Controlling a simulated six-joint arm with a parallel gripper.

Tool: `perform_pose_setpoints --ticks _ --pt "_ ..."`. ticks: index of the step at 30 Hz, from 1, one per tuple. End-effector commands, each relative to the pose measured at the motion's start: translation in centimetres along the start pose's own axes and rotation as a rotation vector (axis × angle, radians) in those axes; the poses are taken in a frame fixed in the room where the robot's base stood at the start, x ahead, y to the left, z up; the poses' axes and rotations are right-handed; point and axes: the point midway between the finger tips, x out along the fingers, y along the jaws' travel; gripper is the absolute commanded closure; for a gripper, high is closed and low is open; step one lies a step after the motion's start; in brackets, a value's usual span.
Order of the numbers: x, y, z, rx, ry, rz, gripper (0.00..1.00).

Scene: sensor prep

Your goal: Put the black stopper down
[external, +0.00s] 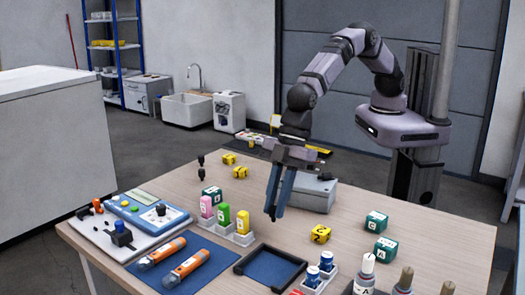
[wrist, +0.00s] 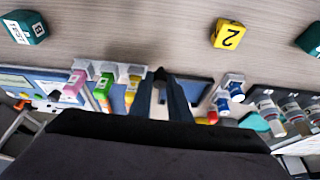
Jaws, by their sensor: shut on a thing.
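My gripper (external: 273,212) points down over the table, its blue-grey fingers close together. In the wrist view my gripper (wrist: 162,88) is shut on a small black piece, the black stopper (wrist: 160,75), which shows between the fingertips. In the external view the stopper is too small and hidden by the fingers to make out clearly. The fingertips appear above the table, behind a black-framed blue tray (external: 240,269) and right of the rack with pink, green and yellow bottles (external: 243,222). I cannot tell the exact height.
Yellow cube 2 (external: 320,234) and teal cubes (external: 376,220) lie to the right. Blue-capped vials (external: 326,261) and bottle A (external: 367,265) stand at front right. Orange tubes (external: 188,264) lie on a blue mat. A grey box (external: 316,193) stands behind the gripper.

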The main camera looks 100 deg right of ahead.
Motion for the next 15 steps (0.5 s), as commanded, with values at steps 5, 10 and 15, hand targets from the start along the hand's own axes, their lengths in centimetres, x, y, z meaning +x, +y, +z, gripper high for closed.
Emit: perform_pose_setpoints --ticks 5,10,15 --pt "-2.7 0.0 -1.2 0.000 0.005 0.000 1.00" --pt "-4.4 0.0 -1.9 0.000 0.002 0.000 1.00" --pt "-5.0 0.1 -2.1 0.000 0.000 0.000 1.00"
